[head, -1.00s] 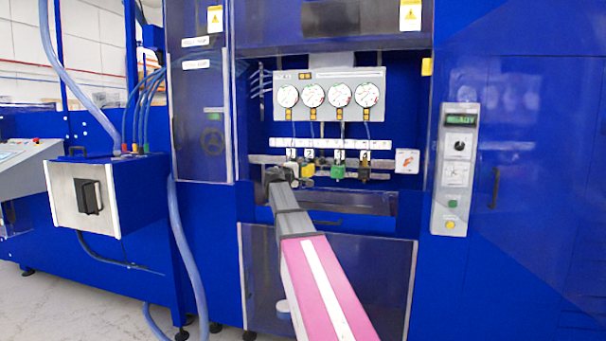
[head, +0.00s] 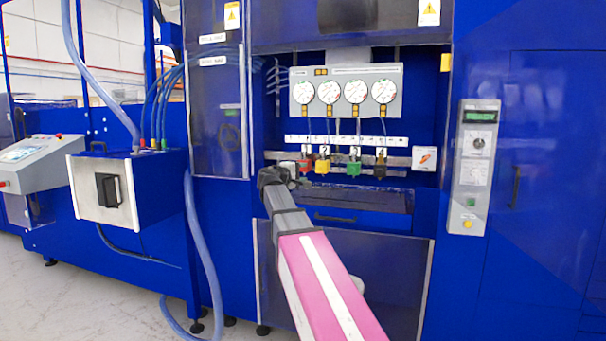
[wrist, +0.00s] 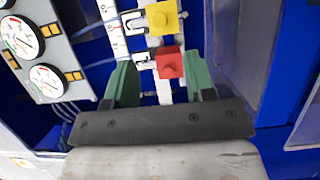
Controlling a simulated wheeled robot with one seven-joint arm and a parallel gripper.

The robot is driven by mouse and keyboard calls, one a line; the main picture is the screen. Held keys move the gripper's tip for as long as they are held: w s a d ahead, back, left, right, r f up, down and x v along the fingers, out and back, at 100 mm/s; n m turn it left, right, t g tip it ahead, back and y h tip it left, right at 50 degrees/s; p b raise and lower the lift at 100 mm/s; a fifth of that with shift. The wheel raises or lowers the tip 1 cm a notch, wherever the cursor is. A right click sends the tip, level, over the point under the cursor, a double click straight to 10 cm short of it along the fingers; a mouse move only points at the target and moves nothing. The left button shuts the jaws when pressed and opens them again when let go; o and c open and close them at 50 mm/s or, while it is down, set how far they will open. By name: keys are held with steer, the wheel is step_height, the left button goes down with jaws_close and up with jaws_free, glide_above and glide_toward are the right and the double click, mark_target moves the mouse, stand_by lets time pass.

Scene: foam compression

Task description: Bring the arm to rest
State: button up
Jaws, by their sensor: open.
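My arm (head: 318,280), pink with a white stripe and a grey forearm, reaches forward to the blue machine. My gripper (head: 274,177) is at its end, just left of and below the red valve handle (head: 305,165); its fingers cannot be made out there. In the wrist view my gripper (wrist: 160,82) has two green fingers spread apart, holding nothing. The red handle (wrist: 170,63) shows in the gap between them; its distance from the fingers is hard to tell. The yellow handle (wrist: 162,17) is beyond it.
A green handle (head: 357,160) and a black one (head: 379,171) continue the row, below a gauge panel (head: 345,92). A clear door (head: 217,110) stands left of the recess. A control box (head: 473,168) is on the right. A blue drawer (head: 350,217) sits below.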

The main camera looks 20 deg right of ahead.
steer(key=s+a+f+m+g+y, duration=0.1)
steer(key=s+f+y, duration=0.15)
steer(key=f, duration=0.75)
steer(key=s+a+f+m+g+y, duration=0.15)
steer(key=s+f, duration=0.25)
steer(key=f, duration=0.6)
steer(key=s+f+g+y, duration=0.2)
steer(key=s+f+y, duration=0.1)
steer(key=f, duration=0.7)
steer(key=s+a+f+m+g+y, duration=0.2)
steer(key=s+a+f+y, duration=0.2)
steer(key=s+f, duration=0.6)
steer(key=s+a+f+m+g+y, duration=0.2)
steer(key=s+a+f+g+y, duration=0.1)
steer(key=s+f, duration=0.7)
steer(key=a+f+y, duration=0.1)
steer(key=a+f, duration=0.1)
steer(key=shift+a, duration=0.3)
